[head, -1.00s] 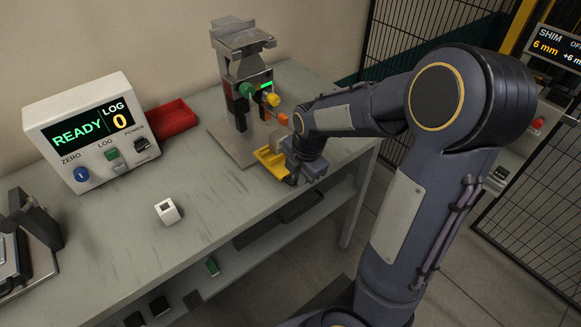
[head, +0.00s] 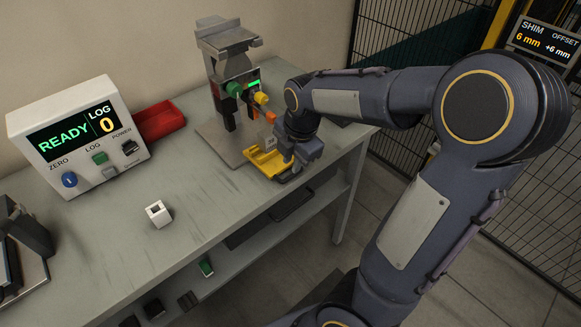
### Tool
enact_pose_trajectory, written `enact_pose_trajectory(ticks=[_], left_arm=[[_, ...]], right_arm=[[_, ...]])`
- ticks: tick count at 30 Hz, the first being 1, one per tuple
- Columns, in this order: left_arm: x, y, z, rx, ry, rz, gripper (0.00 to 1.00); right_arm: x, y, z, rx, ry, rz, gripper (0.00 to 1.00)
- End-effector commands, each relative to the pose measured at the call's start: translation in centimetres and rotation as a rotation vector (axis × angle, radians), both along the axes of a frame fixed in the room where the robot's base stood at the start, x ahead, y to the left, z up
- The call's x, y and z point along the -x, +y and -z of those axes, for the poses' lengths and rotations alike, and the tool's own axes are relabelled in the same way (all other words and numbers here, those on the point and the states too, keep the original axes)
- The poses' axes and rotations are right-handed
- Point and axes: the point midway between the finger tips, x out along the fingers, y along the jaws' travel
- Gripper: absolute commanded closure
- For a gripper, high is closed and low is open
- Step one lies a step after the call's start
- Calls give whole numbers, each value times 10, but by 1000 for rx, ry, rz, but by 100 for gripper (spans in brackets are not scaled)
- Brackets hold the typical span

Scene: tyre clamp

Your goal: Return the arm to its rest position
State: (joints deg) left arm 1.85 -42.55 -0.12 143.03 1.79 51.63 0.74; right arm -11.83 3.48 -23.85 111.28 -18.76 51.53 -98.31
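My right arm comes in from the lower right and bends over the bench. Its gripper (head: 289,163) is at the bench's right end, beside and partly over a yellow tray (head: 262,161). The fingertips are small and partly hidden by the wrist, so I cannot tell whether they are open or shut, or whether they touch the tray. Behind the tray stands a grey clamp fixture (head: 228,45) with a green knob, a yellow knob, an orange tip and a lit green strip. My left gripper is not in view.
A white console (head: 64,112) reads READY and LOG 0. A red bin (head: 160,121), a small white hollow block (head: 159,214) and a dark fixture (head: 24,238) are on the bench. A mesh fence (head: 405,35) and a SHIM display (head: 543,42) stand at right.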

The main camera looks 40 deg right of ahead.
Motion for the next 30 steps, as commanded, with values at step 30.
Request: enact_pose_trajectory(ticks=[30], left_arm=[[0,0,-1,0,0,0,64]], right_arm=[[44,26,-34,-209,-43,374,80]])
